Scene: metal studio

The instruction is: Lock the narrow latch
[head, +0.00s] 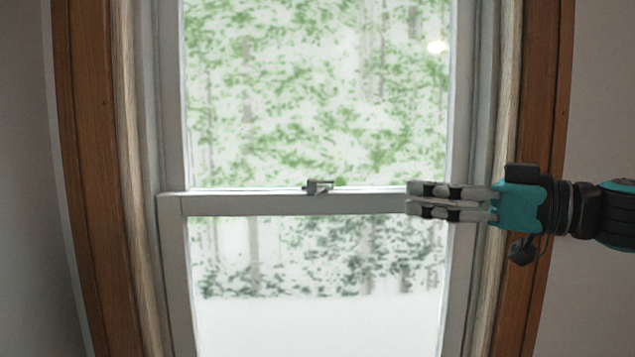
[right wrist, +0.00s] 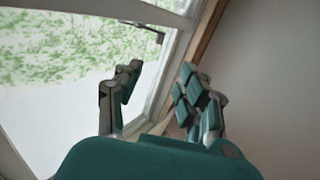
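The narrow latch (head: 319,186) is a small grey metal piece on top of the window's middle rail (head: 270,204), near its centre. Whether its lever is turned to locked is too small to tell. My right gripper (head: 408,200) reaches in from the right at about rail height, with its fingertips pointing left, to the right of the latch and apart from it. In the right wrist view its teal-padded fingers (right wrist: 160,72) stand apart with nothing between them. A small dark piece (right wrist: 158,36) at the rail there may be the latch. My left gripper is out of view.
Brown wooden trim (head: 92,150) frames the window on both sides. Glass panes lie above and below the rail, with snowy trees beyond. A plain wall (head: 605,90) is at the right. The space between my fingertips and the latch looks clear.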

